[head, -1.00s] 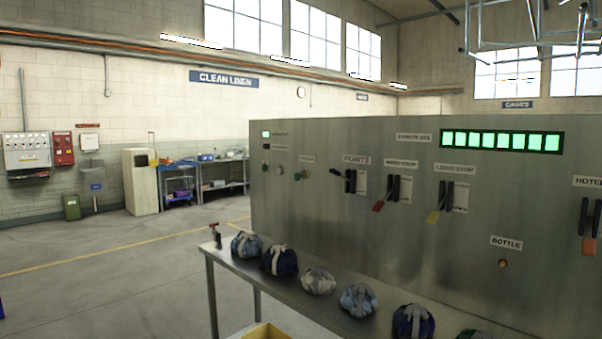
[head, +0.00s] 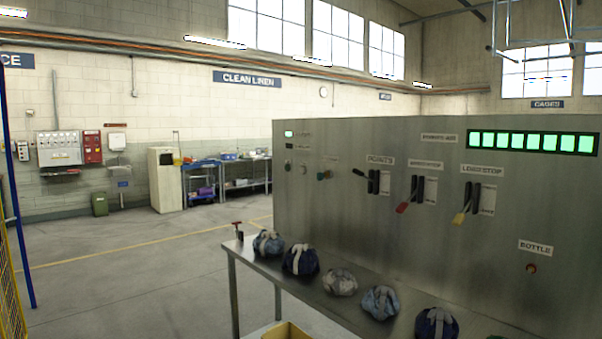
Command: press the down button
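A large grey metal control panel (head: 400,240) fills the right half of the head view. No button can be read as "down". Another round button (head: 531,268) sits under the BOTTLE label (head: 536,247). Levers (head: 379,182) stand under POINTS, with a red-handled lever (head: 409,195) and a yellow-handled lever (head: 465,204) to the right. My gripper is not in view.
A metal table (head: 258,276) with several tied bags (head: 340,282) stands before the panel. A yellow bin (head: 287,332) is below it. A blue post (head: 17,210) and yellow mesh (head: 10,285) stand at left. The floor (head: 130,270) between is clear.

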